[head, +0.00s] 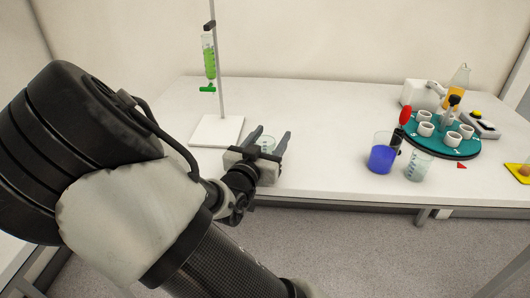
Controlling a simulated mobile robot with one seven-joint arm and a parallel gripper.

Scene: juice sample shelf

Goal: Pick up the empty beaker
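Another clear beaker (419,167) with markings and no coloured liquid stands at the right near the front edge. A beaker with blue liquid (381,158) stands just left of it.
A burette with green liquid (210,63) hangs on a stand with a white base (217,131), just left of my gripper. A teal round tray (462,150) with several white cups is at the right. The table (325,125) is clear between the gripper and the blue beaker.

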